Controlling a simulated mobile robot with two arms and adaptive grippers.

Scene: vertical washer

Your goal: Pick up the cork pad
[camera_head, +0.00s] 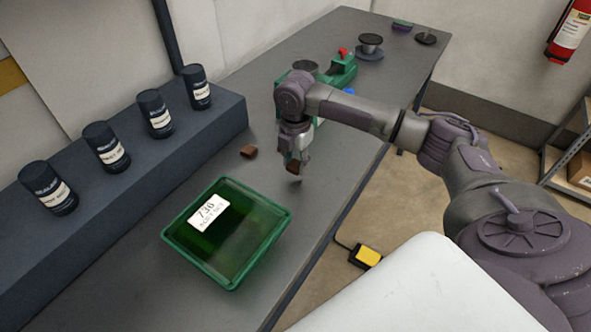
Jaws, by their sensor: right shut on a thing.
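My right gripper (295,175) points down over the grey table, just beyond the green tray. It is shut on a small brown piece, the cork pad (292,166), which shows only partly between the fingers. Whether the pad touches the table is hard to tell. A second small brown piece (248,151) lies on the table to the left of the gripper. My left gripper is not in view.
A green tray (284,222) with a label reading 730 stands on the table (300,235). Several dark labelled canisters (107,147) stand on a raised ledge at left. A green machine (342,70) is behind my arm. Yellow pedal (366,256) is on the floor.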

